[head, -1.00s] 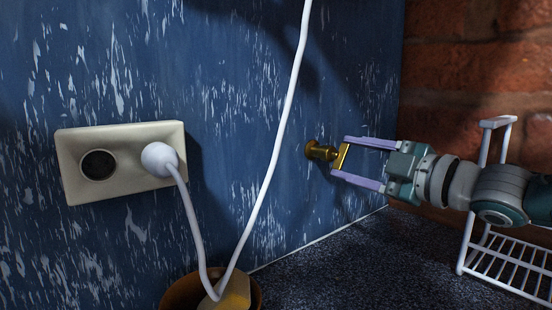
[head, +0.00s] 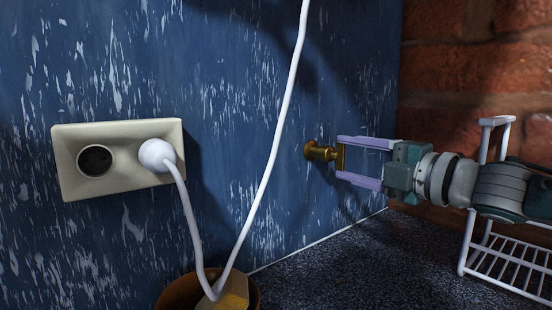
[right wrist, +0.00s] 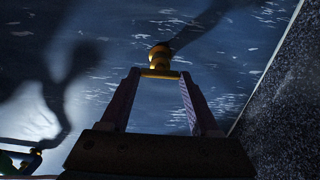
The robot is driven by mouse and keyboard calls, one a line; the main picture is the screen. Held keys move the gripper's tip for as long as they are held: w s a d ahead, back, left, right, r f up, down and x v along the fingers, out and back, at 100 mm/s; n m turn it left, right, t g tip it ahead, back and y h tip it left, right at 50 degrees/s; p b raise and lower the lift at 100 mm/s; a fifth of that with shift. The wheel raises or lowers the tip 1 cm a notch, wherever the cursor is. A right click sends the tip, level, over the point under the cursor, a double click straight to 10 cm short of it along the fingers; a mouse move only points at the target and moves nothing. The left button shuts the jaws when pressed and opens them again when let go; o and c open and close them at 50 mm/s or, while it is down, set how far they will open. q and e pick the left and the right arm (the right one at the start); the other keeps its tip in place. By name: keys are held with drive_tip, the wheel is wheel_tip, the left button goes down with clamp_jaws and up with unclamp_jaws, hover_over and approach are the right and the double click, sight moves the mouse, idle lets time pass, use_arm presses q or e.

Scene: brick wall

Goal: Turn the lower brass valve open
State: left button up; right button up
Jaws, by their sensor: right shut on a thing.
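The brass valve (head: 319,151) sticks out of the blue wall, right of the white cable. Its flat handle (head: 340,158) stands about upright in the head view. My right gripper (head: 341,159) comes in from the right, its two lilac fingers shut on the handle, one at each end. The right wrist view shows the valve (right wrist: 160,54) straight ahead, with its handle (right wrist: 160,73) between the fingertips of my right gripper (right wrist: 160,75). My left gripper is in neither view.
A wall socket (head: 117,160) holds a white plug (head: 156,155). Its white cable (head: 262,185) hangs left of the valve. A brown pot (head: 178,292) with a yellowish block (head: 232,294) stands below. A white wire rack (head: 510,268) stands under my right arm, before the brick wall (head: 465,75).

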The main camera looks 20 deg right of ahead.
idle(0.3)
drive_tip(key=o, duration=1.4)
drive_tip(key=shift+c, duration=0.2)
drive_tip(key=shift+s, duration=0.1)
drive_tip(key=v, duration=0.9)
drive_tip(key=shift+s+d, duration=0.2)
drive_tip(key=shift+s, duration=0.15)
